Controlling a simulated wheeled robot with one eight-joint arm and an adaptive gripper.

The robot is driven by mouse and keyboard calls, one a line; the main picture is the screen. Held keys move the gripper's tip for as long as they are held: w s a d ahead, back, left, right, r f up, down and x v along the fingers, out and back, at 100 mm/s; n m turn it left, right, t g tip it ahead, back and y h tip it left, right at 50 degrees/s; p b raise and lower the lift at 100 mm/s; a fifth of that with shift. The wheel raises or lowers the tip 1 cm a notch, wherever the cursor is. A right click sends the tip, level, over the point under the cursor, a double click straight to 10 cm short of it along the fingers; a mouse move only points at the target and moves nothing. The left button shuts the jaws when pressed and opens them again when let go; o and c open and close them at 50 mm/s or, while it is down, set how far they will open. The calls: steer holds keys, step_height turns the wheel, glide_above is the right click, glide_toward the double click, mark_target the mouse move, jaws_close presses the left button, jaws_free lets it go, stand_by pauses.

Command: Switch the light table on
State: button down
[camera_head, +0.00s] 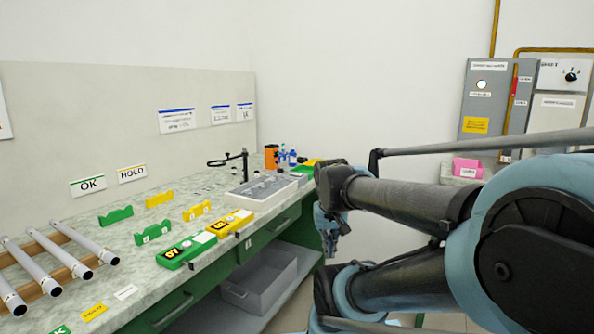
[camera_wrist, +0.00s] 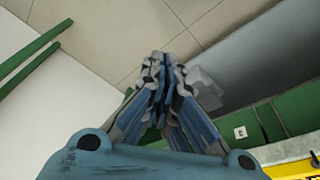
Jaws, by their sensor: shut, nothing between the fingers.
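My gripper (camera_head: 331,246) hangs beside the right end of the workbench, in front of its edge. In the wrist view my gripper (camera_wrist: 163,68) has its fingers together, with nothing between them, above the tiled floor. I cannot tell for sure which thing is the light table, and no lit surface shows. A white shallow tray (camera_head: 248,201) with small items stands on the bench. On the right wall, a grey cabinet (camera_head: 491,105) has a round light and a red part, and a white box (camera_head: 565,76) has a dark knob. Their labels are too small to read.
The marbled bench (camera_head: 128,236) holds metal rods (camera_head: 85,242) on a wooden rack, green and yellow blocks, and a green gauge (camera_head: 187,250). A grey bin (camera_head: 262,283) sits below. A pink box (camera_head: 467,168) stands at right. My arm covers much of the right side.

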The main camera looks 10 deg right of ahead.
steer(key=w+d+r+m+h, duration=0.1)
steer(key=w+r+m+h, duration=0.1)
steer(key=w+r, duration=0.75)
steer(key=w+a+r+m+t+h, duration=0.1)
steer(key=w+a+r, duration=0.1)
steer(key=w, duration=1)
steer(key=w+a+r+m+t+h, duration=0.1)
steer(key=w+a+r, duration=0.2)
steer(key=w, duration=1)
steer(key=w+a+r+m+t+h, duration=0.1)
steer(key=w+r, duration=0.5)
steer(key=w, duration=0.7)
steer(key=shift+a+m+t, duration=0.6)
steer(key=shift+a, duration=0.45)
steer(key=shift+w, duration=0.1)
steer(key=shift+f, duration=0.1)
steer(key=x, duration=0.9)
steer(key=shift+w+d, duration=0.1)
steer(key=shift+d, duration=0.1)
steer(key=f, duration=0.3)
steer(key=shift+d, duration=0.35)
steer(key=shift+f, duration=0.75)
